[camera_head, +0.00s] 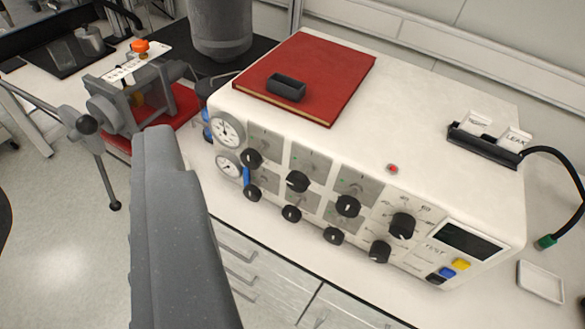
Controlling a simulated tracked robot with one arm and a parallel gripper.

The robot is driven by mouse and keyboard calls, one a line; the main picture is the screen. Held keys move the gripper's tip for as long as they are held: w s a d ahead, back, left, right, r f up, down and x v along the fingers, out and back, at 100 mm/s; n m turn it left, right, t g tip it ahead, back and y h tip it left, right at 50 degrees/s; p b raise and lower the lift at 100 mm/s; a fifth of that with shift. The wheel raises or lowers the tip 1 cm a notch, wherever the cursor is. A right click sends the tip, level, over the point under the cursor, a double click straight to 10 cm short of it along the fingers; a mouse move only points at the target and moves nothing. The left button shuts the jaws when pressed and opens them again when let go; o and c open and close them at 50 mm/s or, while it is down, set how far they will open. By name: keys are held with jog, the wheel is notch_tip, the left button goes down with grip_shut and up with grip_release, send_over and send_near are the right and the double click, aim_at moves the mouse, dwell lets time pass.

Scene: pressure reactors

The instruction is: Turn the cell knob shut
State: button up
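A white control box (440,140) stands on the bench, with several round black knobs on its front panel. They include an upper left knob (251,158), an upper middle knob (297,181), an upper right knob (347,206) and a larger knob (402,225) near the display. The labels are too small to read, so I cannot tell which is the cell knob. My gripper (160,140) shows as a grey shape at lower left, in front of and left of the panel, apart from the knobs in the picture. Its two fingers cannot be told apart.
Two gauges (228,130) and a blue lever (246,177) are at the panel's left end. A red book (330,70) with a black tray (286,87) lies on the box. A clamp device (140,90) stands at left. A white dish (540,281) is at right.

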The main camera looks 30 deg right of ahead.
aim_at(294, 187)
jog(key=o, duration=0.4)
jog(key=shift+o, duration=0.7)
jog(key=shift+w+a, duration=0.25)
jog(key=shift+w, duration=0.15)
jog(key=w+a+f+m+t+y+p, duration=0.1)
jog(key=w+a+f, duration=0.1)
jog(key=w, duration=0.4)
jog(key=w+a+f+m+t+y+p, duration=0.1)
jog(key=w+t, duration=0.1)
jog(key=w, duration=0.4)
jog(key=w+d+f+m+h, duration=0.3)
jog(key=w+f+m+h, duration=0.15)
jog(key=w+f, duration=0.25)
jog(key=s+d+f+m+g+h+p, duration=0.1)
jog(key=s+d+f+m+g+h, duration=0.2)
jog(key=f, duration=0.5)
jog(key=s+d+f+m+g+h+p, duration=0.15)
jog(key=d+f+h, duration=0.3)
jog(key=f, duration=0.45)
jog(key=s+d+f+m+g+h, duration=0.1)
jog(key=s+d+f+g+h, duration=0.2)
jog(key=f, duration=0.5)
jog(key=shift+h, duration=0.6)
jog(key=x, duration=0.9)
jog(key=w+a+b+x, duration=0.1)
jog(key=x, duration=0.4)
jog(key=shift+f, duration=0.1)
